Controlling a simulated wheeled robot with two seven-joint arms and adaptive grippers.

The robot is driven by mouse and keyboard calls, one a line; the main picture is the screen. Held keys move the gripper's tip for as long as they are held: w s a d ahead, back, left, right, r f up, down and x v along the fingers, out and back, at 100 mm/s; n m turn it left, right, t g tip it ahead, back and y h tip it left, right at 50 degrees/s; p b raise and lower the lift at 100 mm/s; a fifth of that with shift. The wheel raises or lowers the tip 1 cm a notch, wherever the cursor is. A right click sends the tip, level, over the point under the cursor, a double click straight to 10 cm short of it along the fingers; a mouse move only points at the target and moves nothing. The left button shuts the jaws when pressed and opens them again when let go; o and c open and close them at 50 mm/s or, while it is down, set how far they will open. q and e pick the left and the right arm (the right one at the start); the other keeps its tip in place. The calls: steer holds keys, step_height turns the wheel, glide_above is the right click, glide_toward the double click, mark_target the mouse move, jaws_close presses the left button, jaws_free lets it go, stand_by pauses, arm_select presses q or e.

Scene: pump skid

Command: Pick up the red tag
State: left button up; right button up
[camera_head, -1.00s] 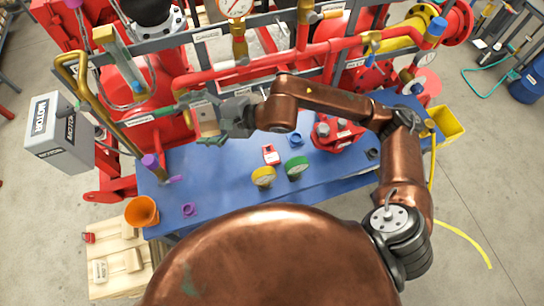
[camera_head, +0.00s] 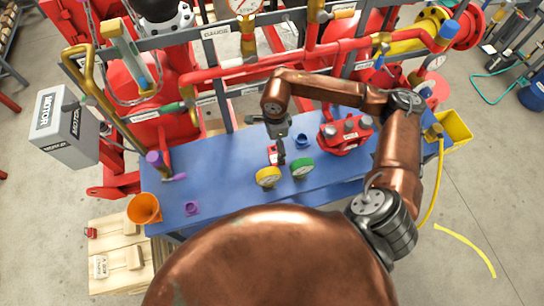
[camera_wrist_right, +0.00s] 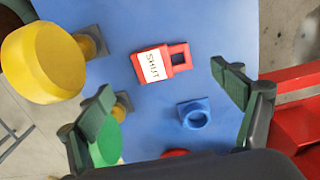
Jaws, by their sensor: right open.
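The red tag (camera_wrist_right: 161,62) lies flat on the blue bench top and has a white label reading SHUT. In the head view the red tag (camera_head: 272,154) is partly hidden by my right gripper (camera_head: 281,155), which points down over it. In the right wrist view my right gripper (camera_wrist_right: 165,98) is open, with its two green-padded fingers wide apart and nothing between them. The tag lies beyond the fingertips, a little above the middle of that picture. My left gripper does not show.
A yellow-topped part (camera_head: 268,176) and a green-topped part (camera_head: 302,168) stand close in front of the tag. A blue ring-like piece (camera_wrist_right: 194,114) lies near it. Red pump parts (camera_head: 345,132) stand to the right, and red pipes run behind.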

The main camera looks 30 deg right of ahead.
mark_target(276, 154)
steer(key=f, duration=0.6)
steer(key=shift+w+d+f, duration=0.1)
steer(key=shift+d+f, duration=0.15)
steer(key=shift+c, duration=0.7)
steer(key=c, duration=1.1)
